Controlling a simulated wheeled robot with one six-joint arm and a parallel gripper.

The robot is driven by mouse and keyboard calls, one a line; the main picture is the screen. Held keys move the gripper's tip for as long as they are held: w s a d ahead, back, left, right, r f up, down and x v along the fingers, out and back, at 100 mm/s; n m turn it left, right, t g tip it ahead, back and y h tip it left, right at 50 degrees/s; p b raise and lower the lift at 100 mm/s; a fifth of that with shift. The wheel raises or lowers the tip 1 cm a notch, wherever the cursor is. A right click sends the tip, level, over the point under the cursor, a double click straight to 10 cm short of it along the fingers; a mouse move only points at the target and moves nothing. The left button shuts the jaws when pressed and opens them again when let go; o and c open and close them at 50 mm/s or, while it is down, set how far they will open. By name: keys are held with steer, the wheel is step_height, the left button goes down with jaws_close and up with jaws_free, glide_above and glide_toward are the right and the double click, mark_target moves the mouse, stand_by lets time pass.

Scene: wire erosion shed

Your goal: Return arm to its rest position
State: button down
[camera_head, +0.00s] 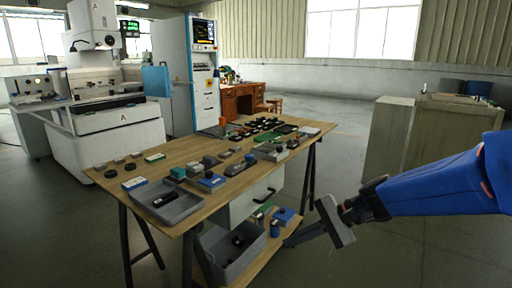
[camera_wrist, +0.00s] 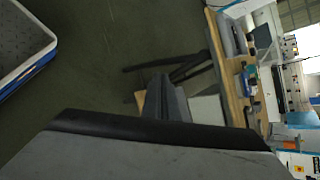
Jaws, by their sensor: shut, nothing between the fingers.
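My gripper (camera_head: 292,241) is at the lower right of the head view, at the end of my blue arm, which comes in from the right edge. Its fingers are shut and empty, pointing left toward the workbench's right end and lower than the tabletop. In the wrist view my gripper (camera_wrist: 165,90) shows its dark fingers together above its wide grey body. I cannot tell how far the fingertips are from the bench legs.
A wooden workbench (camera_head: 215,150) holds many small parts and a grey tray (camera_head: 157,210). A grey bin (camera_head: 222,272) sits on its lower shelf. A white machine (camera_head: 115,135) and a control cabinet (camera_head: 205,100) stand behind. Floor is clear behind my arm, before the grey cabinets (camera_head: 388,140).

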steer(key=s+d+n+t+h, duration=0.3)
steer(key=s+d+n+h, duration=0.7)
steer(key=s+d, duration=0.8)
steer(key=shift+d+f+h, duration=0.15)
steer(key=shift+d+h, duration=0.1)
steer(key=shift+h, duration=0.15)
